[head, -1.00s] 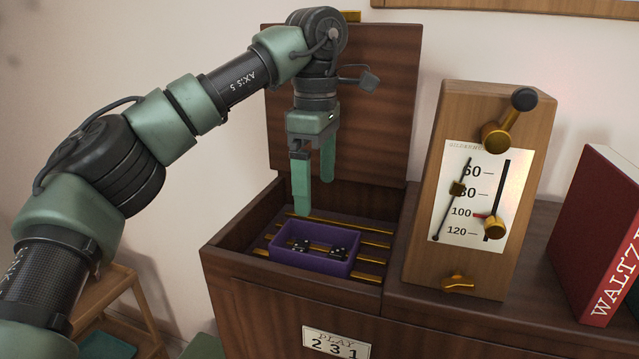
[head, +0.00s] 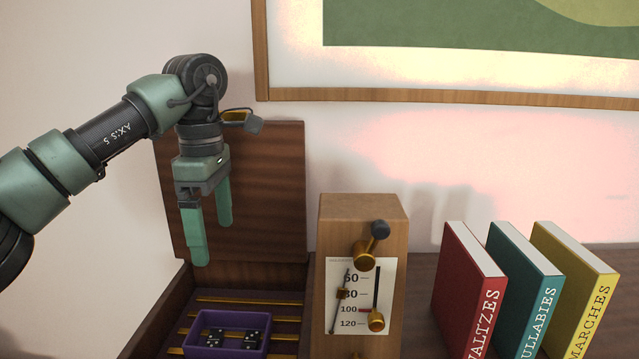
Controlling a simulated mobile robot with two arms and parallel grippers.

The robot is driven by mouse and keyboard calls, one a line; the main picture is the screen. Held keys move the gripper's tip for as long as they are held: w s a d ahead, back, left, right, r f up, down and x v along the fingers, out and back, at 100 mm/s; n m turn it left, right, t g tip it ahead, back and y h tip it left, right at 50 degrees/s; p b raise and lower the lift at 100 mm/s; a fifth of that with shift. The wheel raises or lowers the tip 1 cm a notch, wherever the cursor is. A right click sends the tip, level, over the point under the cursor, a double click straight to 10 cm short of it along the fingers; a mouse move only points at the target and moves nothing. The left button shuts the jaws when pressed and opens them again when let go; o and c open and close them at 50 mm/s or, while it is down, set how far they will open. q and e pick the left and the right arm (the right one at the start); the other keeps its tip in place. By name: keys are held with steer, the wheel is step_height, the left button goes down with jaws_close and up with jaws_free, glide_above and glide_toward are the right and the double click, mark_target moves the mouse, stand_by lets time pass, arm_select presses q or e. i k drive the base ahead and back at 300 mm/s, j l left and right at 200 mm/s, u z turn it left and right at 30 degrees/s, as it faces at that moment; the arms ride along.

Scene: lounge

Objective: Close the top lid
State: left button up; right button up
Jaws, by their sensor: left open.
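The top lid (head: 265,190) is a dark wooden panel standing upright at the back of the wooden box (head: 157,312). The box is open, with brass bars across its inside and a purple tray (head: 232,352) holding dark dice (head: 250,340). My left gripper (head: 210,243) is open and empty, its green fingers pointing down. It hangs in front of the lid in the picture and covers part of its left side; whether it touches the lid is unclear. My right gripper is not in view.
A wooden metronome-like device (head: 362,208) with brass knobs stands right of the box. Further right stand a red book (head: 468,290), a teal book (head: 527,290) and a yellow book (head: 577,290). A framed picture (head: 450,98) hangs on the wall above.

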mark_target(268, 174)
steer(key=k+j, duration=0.2)
steer(key=j, duration=0.15)
steer(key=k+j, duration=0.25)
steer(key=j, duration=0.15)
steer(key=k+j, duration=0.2)
steer(key=j, duration=0.15)
